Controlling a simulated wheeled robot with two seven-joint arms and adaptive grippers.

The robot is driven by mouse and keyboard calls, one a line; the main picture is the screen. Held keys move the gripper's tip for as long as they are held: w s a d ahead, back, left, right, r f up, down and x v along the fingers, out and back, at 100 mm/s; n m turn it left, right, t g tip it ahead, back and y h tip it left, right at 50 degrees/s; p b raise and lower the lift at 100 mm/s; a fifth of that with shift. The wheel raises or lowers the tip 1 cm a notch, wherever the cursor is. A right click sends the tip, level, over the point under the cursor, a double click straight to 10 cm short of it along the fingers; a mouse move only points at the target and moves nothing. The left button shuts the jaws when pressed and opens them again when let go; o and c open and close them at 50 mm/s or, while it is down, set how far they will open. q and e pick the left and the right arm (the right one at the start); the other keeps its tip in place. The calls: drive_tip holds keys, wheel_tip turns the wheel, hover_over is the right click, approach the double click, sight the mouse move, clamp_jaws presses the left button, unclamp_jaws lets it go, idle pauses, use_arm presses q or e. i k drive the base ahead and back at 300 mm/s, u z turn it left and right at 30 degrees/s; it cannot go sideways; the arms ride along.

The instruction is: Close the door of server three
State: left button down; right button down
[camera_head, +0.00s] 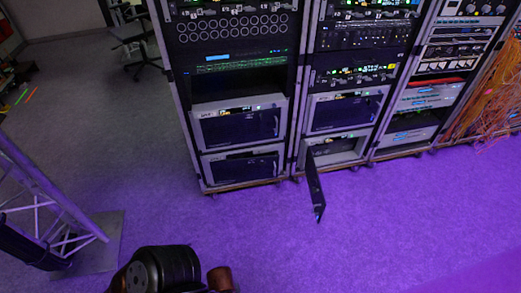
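One server door (315,188) stands open at the bottom of the middle rack. It is a thin dark panel that sticks out toward me from the left side of the lowest server (342,149). Three other servers have closed fronts: one above it (345,112) and two in the left rack, upper (240,127) and lower (243,168). Their labels are too small to read, so I cannot tell which is server three. Neither gripper shows. A dark rounded part of my arm (165,270) shows at the bottom edge, well short of the racks.
The racks stand side by side on low wheeled bases. Orange cables (488,105) hang at the far right. A metal truss (45,200) on a flat base plate (98,245) stands at the left. An office chair (135,35) is behind. The purple-lit floor before the racks is clear.

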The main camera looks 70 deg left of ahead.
sight(246, 168)
drive_tip(key=u, duration=0.8)
drive_tip(key=i, duration=1.1)
drive_tip(key=u, duration=1.65)
drive_tip(key=i, duration=0.3)
drive_tip(key=u, duration=0.25)
